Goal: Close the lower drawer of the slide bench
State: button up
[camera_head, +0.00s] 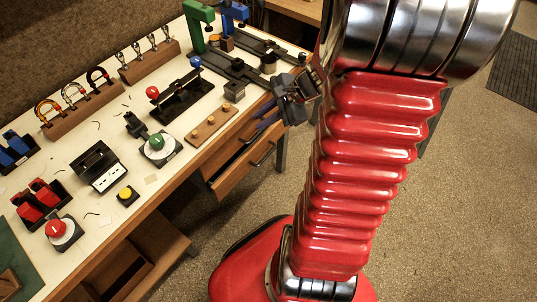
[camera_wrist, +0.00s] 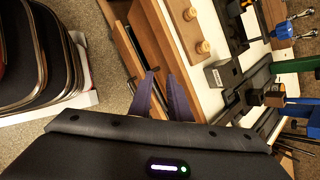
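The slide bench (camera_head: 128,225) is a pale-topped wooden bench on the left of the head view. Under its right end the lower drawer (camera_head: 228,181) stands pulled out, with a dark gap behind its wooden front and a dark bar handle (camera_head: 263,155). The upper front lies just above it, close under the bench edge. My gripper (camera_head: 256,122) is beside the bench edge, above the drawers, and appears apart from the lower drawer. In the wrist view its two bluish fingers (camera_wrist: 161,78) are apart with nothing seen between them; the drawer fronts (camera_wrist: 128,48) lie beyond the fingertips.
A green clamp (camera_head: 197,22) stands at the back. Speckled floor (camera_head: 470,190) is open to the right.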

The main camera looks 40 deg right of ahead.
jog(key=s+a+r+n+h, duration=0.2)
jog(key=s+a+r+n, duration=0.3)
jog(key=a+r+n, duration=0.3)
jog(key=s+a+r+n+h, duration=0.2)
jog(key=s+a+r+n, duration=0.4)
jog(key=n, duration=0.6)
notch_tip(320, 180, up, 3)
jog(key=a, duration=0.3)
jog(key=shift+f+n, duration=0.15)
jog(key=shift+n, duration=0.25)
